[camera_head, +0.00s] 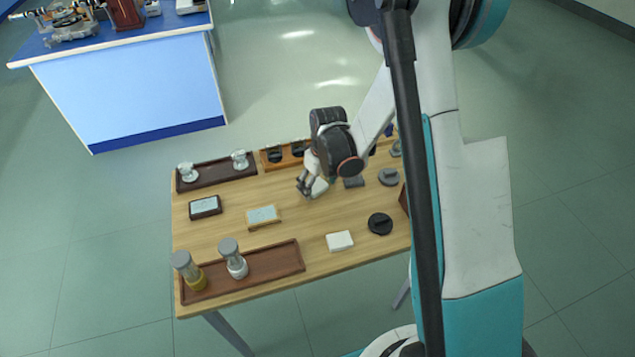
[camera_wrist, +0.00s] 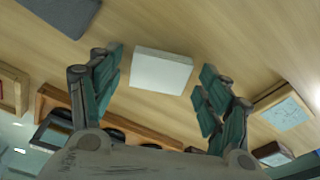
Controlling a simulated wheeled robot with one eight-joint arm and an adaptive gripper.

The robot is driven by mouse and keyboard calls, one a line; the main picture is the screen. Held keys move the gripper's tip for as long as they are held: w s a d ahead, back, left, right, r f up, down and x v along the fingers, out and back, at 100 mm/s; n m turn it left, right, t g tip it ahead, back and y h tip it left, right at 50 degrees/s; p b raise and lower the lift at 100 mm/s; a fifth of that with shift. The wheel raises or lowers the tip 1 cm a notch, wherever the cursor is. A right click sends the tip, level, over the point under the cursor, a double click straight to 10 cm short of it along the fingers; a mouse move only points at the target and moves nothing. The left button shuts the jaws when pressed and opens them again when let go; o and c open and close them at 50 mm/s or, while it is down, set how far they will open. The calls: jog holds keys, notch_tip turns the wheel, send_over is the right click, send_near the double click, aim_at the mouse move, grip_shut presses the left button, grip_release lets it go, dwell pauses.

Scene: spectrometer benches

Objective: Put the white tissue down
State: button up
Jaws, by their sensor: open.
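A flat white rectangular block, seemingly the white tissue (camera_wrist: 161,71), lies on the wooden table between and just beyond my fingertips in the wrist view. My gripper (camera_wrist: 160,64) is open, with a clear gap on both sides of the block. In the head view my gripper (camera_head: 305,186) is low over the middle of the table, and the pale block (camera_head: 319,187) is partly hidden by it. A second white pad (camera_head: 339,241) lies near the table's front edge. I cannot tell from its look alone which of the two is the tissue.
A framed pale card (camera_head: 263,216) and a dark-framed one (camera_head: 205,207) lie to the left. A brown tray (camera_head: 275,264) holds two jars. A wooden rack (camera_head: 270,164) stands behind my gripper. A black round item (camera_head: 380,223) lies at right. Bare table surrounds the block.

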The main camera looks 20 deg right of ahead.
jog(key=s+r+m+t+p, duration=0.1)
jog(key=s+r, duration=0.3)
jog(key=r, duration=0.5)
jog(key=s+r+t+p, duration=0.1)
jog(key=s+r+p, duration=0.15)
jog(key=r, duration=0.65)
jog(key=s+r+m+t+p, duration=0.1)
jog(key=s+r, duration=0.3)
jog(key=r, duration=0.5)
jog(key=s+r+m+t, duration=0.2)
jog(key=s+r, duration=0.3)
jog(key=s, duration=0.7)
jog(key=shift+t+h, duration=0.3)
jog(key=shift+h, duration=0.1)
jog(key=shift+o, duration=0.5)
jog(key=shift+a, duration=0.1)
